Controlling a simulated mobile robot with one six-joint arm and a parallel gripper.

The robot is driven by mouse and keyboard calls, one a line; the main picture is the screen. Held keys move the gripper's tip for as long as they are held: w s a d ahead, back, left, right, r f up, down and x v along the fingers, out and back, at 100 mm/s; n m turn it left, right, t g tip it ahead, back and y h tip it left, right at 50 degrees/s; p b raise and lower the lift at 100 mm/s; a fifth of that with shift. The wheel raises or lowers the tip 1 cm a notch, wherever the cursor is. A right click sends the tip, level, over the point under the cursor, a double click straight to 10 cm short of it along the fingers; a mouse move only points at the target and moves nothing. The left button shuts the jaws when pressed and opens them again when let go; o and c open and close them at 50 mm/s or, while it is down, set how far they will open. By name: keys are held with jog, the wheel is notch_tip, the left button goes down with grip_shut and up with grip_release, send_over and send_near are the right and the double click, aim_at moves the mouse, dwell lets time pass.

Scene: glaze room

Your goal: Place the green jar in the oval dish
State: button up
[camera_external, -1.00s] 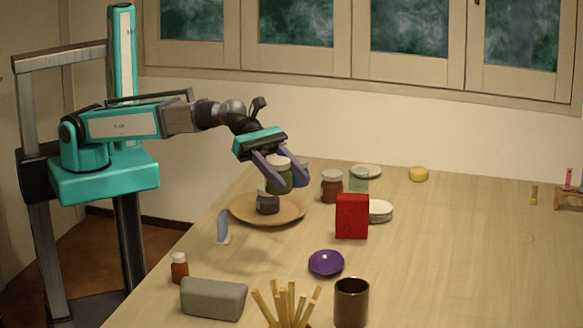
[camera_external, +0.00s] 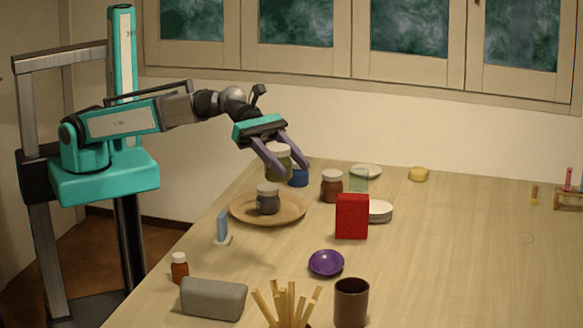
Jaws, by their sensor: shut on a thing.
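The green jar (camera_external: 279,170), olive with a pale lid, is held upright between the fingers of my gripper (camera_external: 282,167). My gripper is shut on it and partly hides its sides. The jar appears above the table, over or just behind the far side of a tan dish (camera_external: 243,213) that looks oval from here. The exact height and depth are hard to tell. A grey jar (camera_external: 268,201) with a pale lid stands in the dish.
A blue jar (camera_external: 298,177) stands just behind my right finger. A blue upright piece (camera_external: 222,228) stands at the dish's front left. The table's right side is mostly clear.

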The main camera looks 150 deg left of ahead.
jog(key=shift+d+f+m+h, duration=0.1)
jog(key=shift+d+m+h, duration=0.3)
notch_tip(320, 180, down, 11)
jog(key=d+m+h, duration=0.2)
jog(key=m+h, duration=0.2)
jog(key=h, duration=0.1)
jog(key=shift+w, duration=0.2)
jog(key=shift+w+d, duration=0.1)
jog(key=shift+w+a+f+p, duration=0.2)
jog(key=shift+w+a+p, duration=0.55)
jog(key=shift+w, duration=1.6)
jog(key=shift+w+a+f+p, duration=0.3)
jog(key=shift+w+a, duration=0.7)
jog(key=shift+w, duration=1.3)
jog(key=shift+w+a+f+p, duration=0.1)
jog(key=shift+w+a+p, duration=0.7)
jog(key=shift+w, duration=1.55)
jog(key=shift+a, duration=0.1)
